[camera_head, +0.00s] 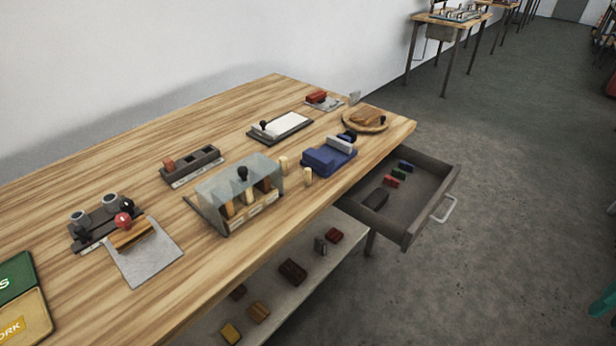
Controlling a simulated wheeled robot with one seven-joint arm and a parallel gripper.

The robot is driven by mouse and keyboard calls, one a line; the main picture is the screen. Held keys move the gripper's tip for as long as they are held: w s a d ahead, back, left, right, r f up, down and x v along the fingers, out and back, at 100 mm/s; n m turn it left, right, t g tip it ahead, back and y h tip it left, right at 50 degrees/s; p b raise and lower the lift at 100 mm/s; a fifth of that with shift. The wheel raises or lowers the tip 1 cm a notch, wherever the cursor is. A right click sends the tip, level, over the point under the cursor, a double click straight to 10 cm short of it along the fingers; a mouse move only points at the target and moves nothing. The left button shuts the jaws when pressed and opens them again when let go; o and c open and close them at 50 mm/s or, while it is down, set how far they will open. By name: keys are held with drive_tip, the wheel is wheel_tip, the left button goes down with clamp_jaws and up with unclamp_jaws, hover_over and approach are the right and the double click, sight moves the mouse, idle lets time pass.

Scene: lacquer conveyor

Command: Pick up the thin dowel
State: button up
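Two short pale wooden dowels stand upright on the wooden table (120,168). One dowel (283,164) is beside the right end of a clear-covered case, and the other dowel (308,177) is a little nearer the table's front edge, left of a blue block-like item. They look close in thickness, so I cannot tell surely which is the thin one. The case (213,188) has a black knob on its clear cover and several wooden pieces in its compartments.
The blue item (325,158) is right of the dowels. An open drawer (440,180) juts out at the right front, holding small blocks. A lower shelf (330,263) bears several blocks. A grey three-slot holder (192,165) and a white-topped board (281,126) lie behind.

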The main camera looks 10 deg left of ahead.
idle(0.4)
drive_tip(key=o, duration=0.4)
drive_tip(key=shift+s, duration=0.1)
drive_tip(key=shift+o, duration=0.4)
drive_tip(key=shift+a+r+n, duration=0.1)
drive_tip(key=shift+r+n, duration=0.05)
drive_tip(key=shift+n, duration=0.15)
drive_tip(key=w+a+f+n+t, duration=0.25)
drive_tip(key=w+a+n, duration=0.2)
drive_tip(key=w, duration=0.65)
drive_tip(key=n+t+y, duration=0.6)
drive_tip(key=n+y, duration=0.5)
drive_tip(key=n, duration=0.1)
approach(310, 176)
drive_tip(key=shift+x, duration=5.55)
